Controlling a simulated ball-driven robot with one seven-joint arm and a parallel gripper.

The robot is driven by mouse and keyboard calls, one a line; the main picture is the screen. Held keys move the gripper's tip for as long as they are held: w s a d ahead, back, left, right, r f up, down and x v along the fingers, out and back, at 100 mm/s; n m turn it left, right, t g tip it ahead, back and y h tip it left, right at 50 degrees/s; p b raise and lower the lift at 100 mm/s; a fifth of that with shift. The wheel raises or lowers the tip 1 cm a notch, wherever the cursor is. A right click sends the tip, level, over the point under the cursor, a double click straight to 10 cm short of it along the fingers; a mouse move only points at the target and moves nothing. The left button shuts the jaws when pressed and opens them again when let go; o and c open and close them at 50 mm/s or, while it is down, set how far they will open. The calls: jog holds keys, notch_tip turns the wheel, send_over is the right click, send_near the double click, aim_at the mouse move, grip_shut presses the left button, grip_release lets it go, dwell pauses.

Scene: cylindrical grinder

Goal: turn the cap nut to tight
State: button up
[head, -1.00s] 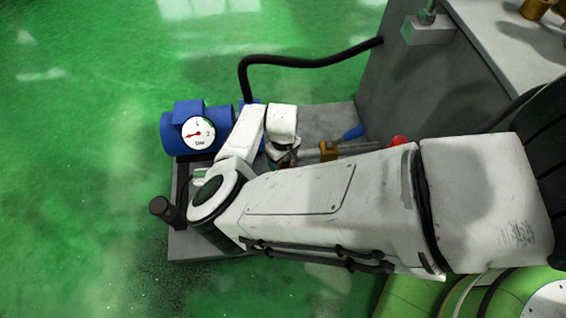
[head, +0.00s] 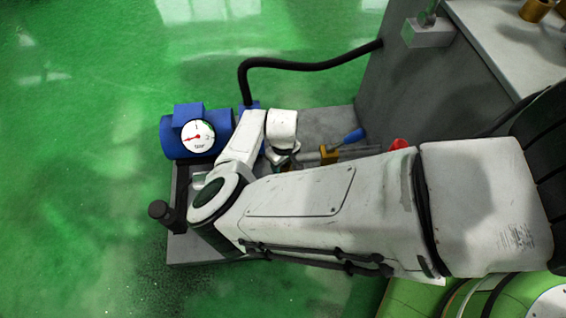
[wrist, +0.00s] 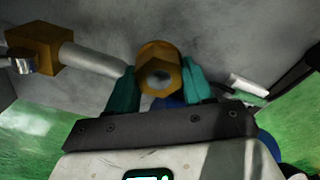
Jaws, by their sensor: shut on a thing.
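The cap nut (wrist: 158,54) is a brass hexagonal piece with a round opening facing the wrist camera. My gripper (wrist: 160,82) has its two teal fingers on either side of the nut and is shut on it. A grey pipe reaches the nut's left side in the wrist view. In the head view my arm hides the nut and the fingertips; whether the nut is seated cannot be told.
A brass valve body (wrist: 33,42) sits left of the nut. In the head view are a blue valve lever (head: 348,137), a red knob (head: 400,145), a blue pump with a gauge (head: 197,136) and a black hose (head: 310,65). The grey machine wall (head: 415,85) stands at right.

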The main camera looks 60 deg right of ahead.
jog(key=shift+s+r+m+p, duration=0.15)
jog(key=shift+r+m+p, duration=0.35)
jog(key=shift+p, duration=2.2)
jog(key=m+p, duration=0.1)
jog(key=p, duration=0.1)
jog(key=m+p, duration=0.1)
jog(key=p, duration=0.1)
jog(key=shift+f+p, duration=0.3)
jog(key=shift+f, duration=0.05)
jog(key=m+p, duration=0.1)
jog(key=m, duration=0.3)
jog(key=shift+f+p, duration=0.15)
jog(key=shift+p, duration=0.2)
jog(key=m, duration=0.5)
jog(key=shift+s+d+p, duration=0.1)
jog(key=shift+p, duration=0.25)
jog(key=shift+m, duration=0.3)
jog(key=o, duration=1)
jog(key=shift+c, duration=0.2)
